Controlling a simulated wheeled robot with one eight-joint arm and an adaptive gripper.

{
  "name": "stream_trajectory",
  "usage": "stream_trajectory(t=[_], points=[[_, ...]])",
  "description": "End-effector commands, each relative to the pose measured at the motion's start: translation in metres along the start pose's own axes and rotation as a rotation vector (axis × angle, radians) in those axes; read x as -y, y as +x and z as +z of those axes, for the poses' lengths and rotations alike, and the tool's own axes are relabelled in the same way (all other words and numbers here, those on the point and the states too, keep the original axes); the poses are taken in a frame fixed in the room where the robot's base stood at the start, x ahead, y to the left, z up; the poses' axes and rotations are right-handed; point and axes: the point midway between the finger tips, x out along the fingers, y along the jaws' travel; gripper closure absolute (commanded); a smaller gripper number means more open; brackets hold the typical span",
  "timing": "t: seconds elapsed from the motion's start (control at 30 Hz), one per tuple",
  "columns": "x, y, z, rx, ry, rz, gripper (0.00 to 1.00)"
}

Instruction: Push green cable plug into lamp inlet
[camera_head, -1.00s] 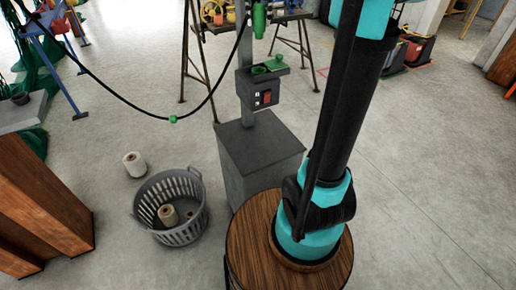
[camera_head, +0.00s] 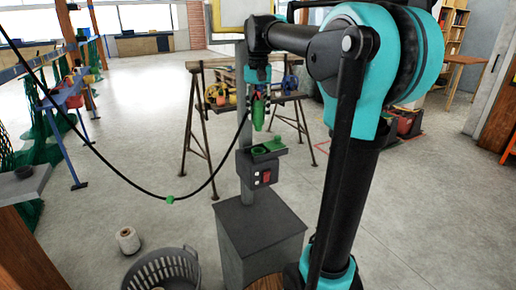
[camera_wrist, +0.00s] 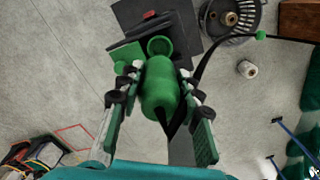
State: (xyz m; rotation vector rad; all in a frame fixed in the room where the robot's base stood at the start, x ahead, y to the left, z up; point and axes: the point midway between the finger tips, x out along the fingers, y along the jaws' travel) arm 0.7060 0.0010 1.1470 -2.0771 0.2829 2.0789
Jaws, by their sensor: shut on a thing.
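The green cable plug (camera_head: 258,115) hangs upright in my gripper (camera_head: 258,96), nose down, with a black cable running off to the left. The lamp inlet (camera_head: 262,154) is a green round socket on the grey switch box, with its green lid open beside it. The plug is above the inlet and apart from it. In the wrist view my gripper (camera_wrist: 157,76) is shut on the plug (camera_wrist: 160,90), one finger on each side. The inlet's round green opening (camera_wrist: 160,46) shows just beyond the plug, partly covered by it.
The switch box (camera_head: 264,177) with a red switch sits on a grey post above a grey pedestal (camera_head: 258,235). The black cable (camera_head: 115,170) sags to the left with a green clip. A grey basket (camera_head: 165,268) and a spool (camera_head: 128,240) are on the floor. Trestles stand behind.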

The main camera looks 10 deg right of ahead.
Motion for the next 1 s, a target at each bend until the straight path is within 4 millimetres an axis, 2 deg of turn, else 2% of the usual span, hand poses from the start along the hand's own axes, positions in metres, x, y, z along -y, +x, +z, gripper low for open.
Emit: stream_trajectory(t=[0.27, 1.0], points=[[0.000, 0.015, 0.000, 0.000, 0.000, 0.000, 1.00], [0.000, 0.073, 0.000, 0.000, 0.000, 0.000, 1.00]])
